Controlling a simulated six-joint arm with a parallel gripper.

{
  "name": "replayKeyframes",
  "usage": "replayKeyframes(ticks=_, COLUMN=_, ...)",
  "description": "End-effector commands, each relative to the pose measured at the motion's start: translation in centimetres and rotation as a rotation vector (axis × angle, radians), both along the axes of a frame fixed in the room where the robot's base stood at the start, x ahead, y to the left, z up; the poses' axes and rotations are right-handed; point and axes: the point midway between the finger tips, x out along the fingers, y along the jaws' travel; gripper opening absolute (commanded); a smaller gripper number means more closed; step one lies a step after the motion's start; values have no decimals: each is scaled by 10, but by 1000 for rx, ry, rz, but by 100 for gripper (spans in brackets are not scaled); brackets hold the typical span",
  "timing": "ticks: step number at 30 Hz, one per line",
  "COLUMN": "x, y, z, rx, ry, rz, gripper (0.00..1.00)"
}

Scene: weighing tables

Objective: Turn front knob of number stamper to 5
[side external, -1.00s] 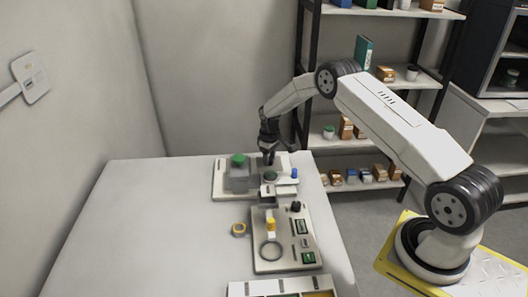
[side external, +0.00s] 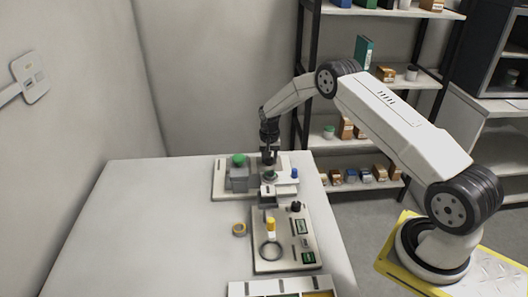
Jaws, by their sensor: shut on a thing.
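The number stamper looks to be the grey block with a green top (side external: 238,173) and the white unit (side external: 284,189) beside it on a pale base plate at the table's far end. I cannot tell for sure which parts belong to it. A small dark round knob (side external: 270,176) sits on the white unit. My gripper (side external: 269,162) points straight down over this knob and is shut on it, with its fingertips at its top. A blue-topped part (side external: 294,173) stands just right of it. The digit on the knob is too small to read.
Nearer the camera lies a panel (side external: 262,262) with a yellow-topped piece (side external: 271,228), a ring, a black knob and small displays. A yellowish roll (side external: 239,229) lies left of it. A compartment tray (side external: 270,287) is at the front edge. The table's left side is clear.

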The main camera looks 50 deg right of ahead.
Motion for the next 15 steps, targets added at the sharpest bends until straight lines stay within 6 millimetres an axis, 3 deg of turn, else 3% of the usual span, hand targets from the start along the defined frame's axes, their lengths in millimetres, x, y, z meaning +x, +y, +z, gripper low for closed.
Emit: replayKeyframes(ticks=15, x=1, y=0, z=1, rx=-1, ry=-2, rz=-177, gripper=0)
